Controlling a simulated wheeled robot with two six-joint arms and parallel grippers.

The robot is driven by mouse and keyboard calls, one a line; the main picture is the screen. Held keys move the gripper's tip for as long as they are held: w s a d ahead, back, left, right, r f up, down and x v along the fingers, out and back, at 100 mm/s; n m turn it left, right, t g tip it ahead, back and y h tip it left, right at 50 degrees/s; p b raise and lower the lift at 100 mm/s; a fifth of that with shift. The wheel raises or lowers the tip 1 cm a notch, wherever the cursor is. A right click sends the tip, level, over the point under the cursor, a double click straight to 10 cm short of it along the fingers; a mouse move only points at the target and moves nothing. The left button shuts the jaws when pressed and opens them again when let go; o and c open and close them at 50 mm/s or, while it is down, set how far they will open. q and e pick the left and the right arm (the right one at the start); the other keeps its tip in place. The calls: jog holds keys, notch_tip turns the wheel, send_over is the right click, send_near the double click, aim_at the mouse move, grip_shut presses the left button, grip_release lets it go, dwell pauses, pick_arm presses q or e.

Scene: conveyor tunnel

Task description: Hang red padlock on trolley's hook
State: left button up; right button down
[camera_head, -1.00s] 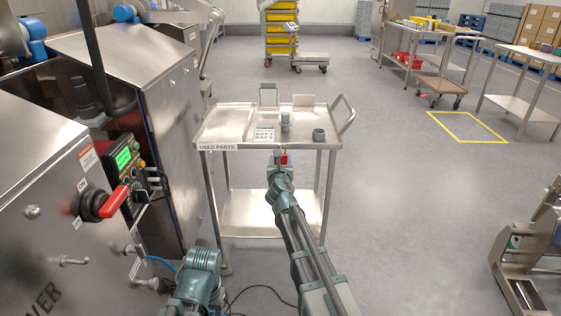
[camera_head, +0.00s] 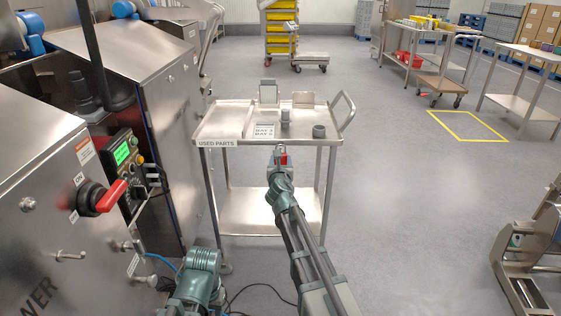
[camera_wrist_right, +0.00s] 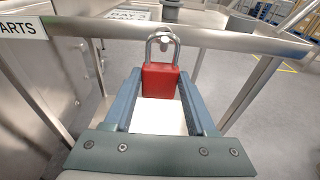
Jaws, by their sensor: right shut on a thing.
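The red padlock (camera_wrist_right: 161,82) is upright between the two fingers of my right gripper (camera_wrist_right: 161,76), its silver shackle up. It also shows small in the head view (camera_head: 283,159). The gripper is shut on its body, just in front of the steel trolley (camera_head: 222,130). In the right wrist view the shackle overlaps a small metal hook (camera_wrist_right: 161,35) on the trolley's front rail (camera_wrist_right: 235,41). I cannot tell whether the shackle is around the hook or only in front of it. My left arm shows low in the head view, its gripper out of sight.
The trolley top holds a grey cylinder (camera_head: 319,131), an upright part (camera_head: 285,120) and a label card (camera_head: 264,131). A steel machine with a red switch handle (camera_head: 108,196) stands close on the left.

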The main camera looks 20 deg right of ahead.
jog(key=shift+c, duration=0.7)
grip_release()
jog(key=p+v, duration=0.2)
jog(key=v, duration=1.2)
jog(key=shift+f, duration=0.1)
